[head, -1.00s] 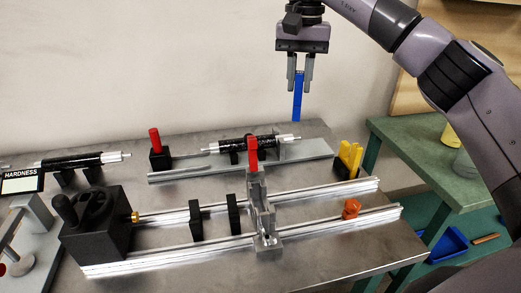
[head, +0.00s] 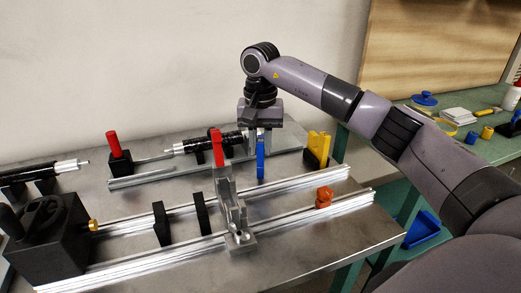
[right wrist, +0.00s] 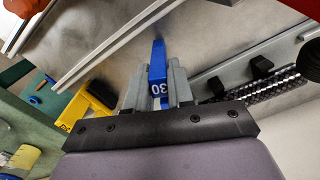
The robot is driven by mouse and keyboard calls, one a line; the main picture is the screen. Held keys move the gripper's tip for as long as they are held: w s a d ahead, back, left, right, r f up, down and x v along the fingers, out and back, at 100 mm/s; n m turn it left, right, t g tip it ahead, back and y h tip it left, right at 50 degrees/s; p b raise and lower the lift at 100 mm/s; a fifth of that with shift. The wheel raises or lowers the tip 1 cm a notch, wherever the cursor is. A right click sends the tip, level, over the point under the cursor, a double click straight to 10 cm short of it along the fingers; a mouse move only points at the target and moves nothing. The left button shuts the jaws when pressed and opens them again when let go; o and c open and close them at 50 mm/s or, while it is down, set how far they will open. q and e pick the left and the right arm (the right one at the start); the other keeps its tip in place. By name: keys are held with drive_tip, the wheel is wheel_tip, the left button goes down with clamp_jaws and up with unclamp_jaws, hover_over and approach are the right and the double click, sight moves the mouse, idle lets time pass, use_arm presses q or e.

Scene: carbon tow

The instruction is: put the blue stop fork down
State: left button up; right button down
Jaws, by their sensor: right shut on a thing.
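The blue stop fork (head: 260,158) hangs upright below my right gripper (head: 259,132). Its lower end is close to the bench top, between the grey rear plate and the front rails. I cannot tell whether it touches the bench. In the right wrist view, the blue fork (right wrist: 157,62), marked 30, is held between the two grey fingers of my right gripper (right wrist: 158,80). Yellow forks (head: 317,147) stand in a black holder to the right of the blue one. My left gripper is not in view.
A red-topped clamp (head: 217,150) stands on the front rails, left of the blue fork. The black rod (head: 198,145) lies on supports behind. A green table (head: 375,155) is beyond the bench.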

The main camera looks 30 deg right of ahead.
drive_tip(key=shift+f, duration=0.7)
drive_tip(key=shift+f, duration=0.1)
drive_tip(key=c, duration=1)
unclamp_jaws()
wheel_tip(320, 180, up, 12)
drive_tip(key=shift+f+p, duration=0.15)
drive_tip(key=shift+p, duration=0.45)
drive_tip(key=shift+r, duration=0.25)
